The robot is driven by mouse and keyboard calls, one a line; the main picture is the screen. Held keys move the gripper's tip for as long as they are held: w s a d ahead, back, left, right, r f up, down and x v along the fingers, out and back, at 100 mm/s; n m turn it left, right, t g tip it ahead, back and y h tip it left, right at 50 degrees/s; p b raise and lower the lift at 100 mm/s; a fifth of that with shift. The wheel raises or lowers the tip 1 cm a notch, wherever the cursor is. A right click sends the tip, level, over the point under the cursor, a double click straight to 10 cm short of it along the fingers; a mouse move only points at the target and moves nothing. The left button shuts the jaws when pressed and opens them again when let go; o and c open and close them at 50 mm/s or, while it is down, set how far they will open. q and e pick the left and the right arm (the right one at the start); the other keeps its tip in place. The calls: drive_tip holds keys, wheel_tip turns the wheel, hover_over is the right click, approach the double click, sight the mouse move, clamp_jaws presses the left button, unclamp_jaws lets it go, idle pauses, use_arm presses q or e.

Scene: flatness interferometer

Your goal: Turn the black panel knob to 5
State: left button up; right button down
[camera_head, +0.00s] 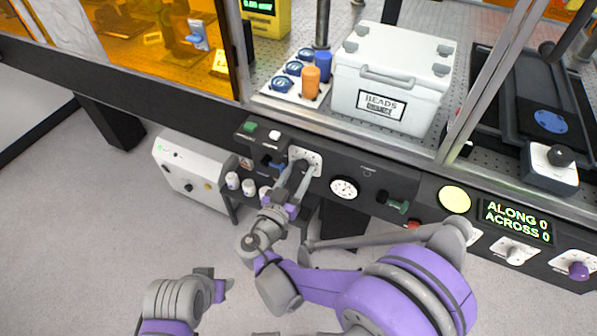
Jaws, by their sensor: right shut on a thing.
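The black panel knob (300,166) sits on a white dial plate (313,158) on the dark front panel. My right gripper (295,177) reaches up to the panel and its two fingers are shut on the knob. The fingers cover much of the knob, and the dial's numbers are too small to read. My left arm shows at the bottom left, with its gripper (222,287) low, away from the panel; its fingers do not show clearly.
A white box (393,75) stands on the bench above. A display (517,221) reads ALONG 0, ACROSS 0.

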drive_tip(key=shift+m, duration=0.4)
drive_tip(key=shift+c, duration=1.4)
unclamp_jaws()
